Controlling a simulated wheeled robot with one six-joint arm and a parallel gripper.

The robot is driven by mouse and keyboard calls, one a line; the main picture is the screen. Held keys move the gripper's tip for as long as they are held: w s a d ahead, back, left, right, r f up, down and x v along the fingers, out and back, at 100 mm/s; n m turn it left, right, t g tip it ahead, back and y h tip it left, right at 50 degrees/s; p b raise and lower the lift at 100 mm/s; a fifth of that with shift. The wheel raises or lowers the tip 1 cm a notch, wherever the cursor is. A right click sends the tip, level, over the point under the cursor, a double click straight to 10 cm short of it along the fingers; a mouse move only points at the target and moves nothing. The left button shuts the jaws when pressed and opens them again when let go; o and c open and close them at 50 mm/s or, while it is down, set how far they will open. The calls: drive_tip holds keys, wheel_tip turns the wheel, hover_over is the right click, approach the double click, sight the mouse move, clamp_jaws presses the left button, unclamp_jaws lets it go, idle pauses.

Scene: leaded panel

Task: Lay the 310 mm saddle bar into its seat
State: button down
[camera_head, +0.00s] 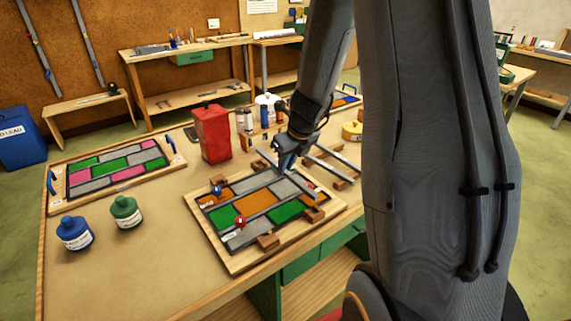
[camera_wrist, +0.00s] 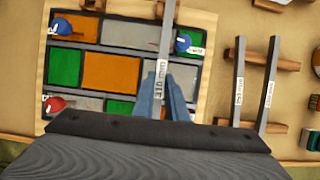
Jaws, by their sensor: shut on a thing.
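My gripper (camera_head: 288,160) is above the far side of the leaded panel. In the wrist view my gripper (camera_wrist: 166,100) is shut on a grey bar (camera_wrist: 165,45) labelled 310 mm. The bar runs away from the fingers across the panel, its far end overlapping a wooden block (camera_wrist: 177,12) at the panel's edge. I cannot tell whether it touches the block. The near end is hidden by my gripper. The panel (camera_head: 255,202) has orange, green and grey glass on a wooden board (camera_head: 237,265), with wooden blocks (camera_head: 268,241) at its edges.
Two other labelled bars (camera_wrist: 239,80) (camera_wrist: 268,85) lie on wooden rests right of the panel. Blue (camera_head: 216,190) and red (camera_head: 240,222) knobs stand on the panel. A red container (camera_head: 211,135), bottles (camera_head: 126,212) (camera_head: 74,233) and a second panel (camera_head: 115,168) share the table.

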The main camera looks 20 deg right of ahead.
sight(287, 171)
drive_tip(key=shift+f+b, duration=1.4)
drive_tip(key=shift+f, duration=0.2)
drive_tip(key=shift+f+b, duration=0.65)
drive_tip(key=shift+f, duration=0.5)
idle(1.6)
drive_tip(key=c, duration=1.7)
unclamp_jaws()
drive_tip(key=shift+s, duration=0.1)
drive_tip(key=p+v, duration=0.2)
drive_tip(key=v, duration=0.5)
drive_tip(key=shift+r, duration=0.4)
